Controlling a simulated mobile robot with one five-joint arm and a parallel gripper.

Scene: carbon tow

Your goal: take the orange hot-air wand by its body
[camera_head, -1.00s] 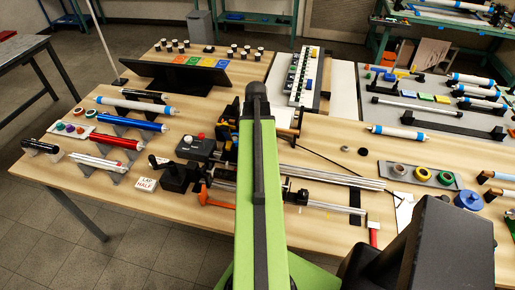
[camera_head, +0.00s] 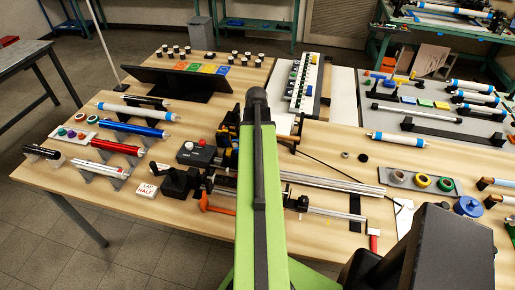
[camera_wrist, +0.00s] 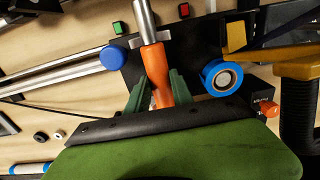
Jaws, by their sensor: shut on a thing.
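The orange hot-air wand (camera_wrist: 157,68) shows in the wrist view, with its orange body below and a bare metal tube (camera_wrist: 145,18) running up to the top edge. My gripper (camera_wrist: 160,84) has its green fingers on either side of the orange body and is shut on it. The lower end of the body is hidden behind the dark edge of my gripper. In the head view my green arm hides the gripper and the held wand.
In the wrist view a blue-rimmed roll (camera_wrist: 223,77) sits close right of the fingers, and a blue-capped rod (camera_wrist: 114,57) lies to the left. In the head view an orange-handled tool (camera_head: 216,205) and metal rails (camera_head: 335,184) lie near my arm on the crowded wooden table.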

